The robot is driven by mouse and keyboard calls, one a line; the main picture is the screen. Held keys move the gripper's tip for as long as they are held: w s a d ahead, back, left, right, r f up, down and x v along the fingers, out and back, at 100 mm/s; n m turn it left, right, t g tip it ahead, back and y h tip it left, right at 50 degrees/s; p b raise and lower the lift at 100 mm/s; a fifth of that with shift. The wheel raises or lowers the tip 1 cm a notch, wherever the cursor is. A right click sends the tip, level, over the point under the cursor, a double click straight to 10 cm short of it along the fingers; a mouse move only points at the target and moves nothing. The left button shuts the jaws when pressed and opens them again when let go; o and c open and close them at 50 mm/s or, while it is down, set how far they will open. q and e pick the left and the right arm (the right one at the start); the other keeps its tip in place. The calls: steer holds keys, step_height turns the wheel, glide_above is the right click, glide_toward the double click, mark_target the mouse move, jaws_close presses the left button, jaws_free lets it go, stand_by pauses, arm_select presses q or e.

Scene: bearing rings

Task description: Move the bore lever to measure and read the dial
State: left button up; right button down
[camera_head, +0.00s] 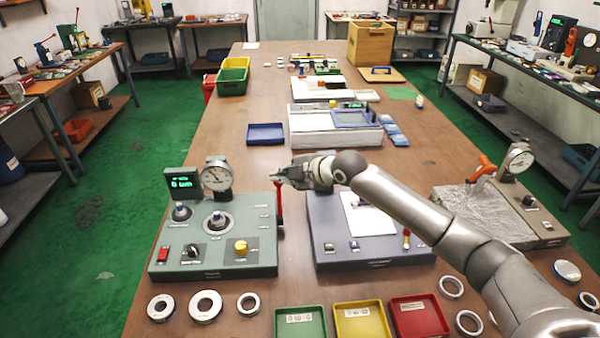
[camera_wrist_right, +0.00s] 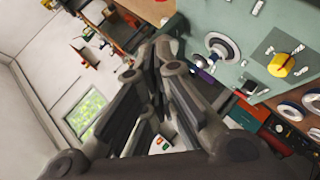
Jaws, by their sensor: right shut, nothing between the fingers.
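The green bore gauge (camera_head: 236,254) stands at the front left of the table. A round dial (camera_head: 217,174) is mounted at its back, beside a small display (camera_head: 181,184) with green digits that appear to read 0 µm. A red lever (camera_head: 279,207) stands nearly upright at its right edge. My right gripper (camera_head: 275,179) is shut and empty at the lever's upper end; I cannot tell whether it touches it. In the wrist view the shut fingers (camera_wrist_right: 158,50) fill the middle, with the gauge's green top (camera_wrist_right: 255,40) at upper right. My left gripper is not in view.
A grey-blue device (camera_head: 375,257) stands right of the gauge, under my right arm. A wrapped device (camera_head: 485,215) with an orange handle and dial is farther right. Metal rings (camera_head: 206,305) and green, yellow and red trays (camera_head: 420,317) line the front. Bare table lies behind the gauge.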

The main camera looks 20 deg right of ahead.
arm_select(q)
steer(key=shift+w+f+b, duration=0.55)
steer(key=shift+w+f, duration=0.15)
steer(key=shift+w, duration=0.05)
arm_select(e)
steer(key=v, duration=0.6)
steer(key=shift+w+d+r, duration=0.15)
steer(key=shift+w+d, duration=0.05)
steer(key=shift+w, duration=0.05)
steer(key=c, duration=2.2)
jaws_free()
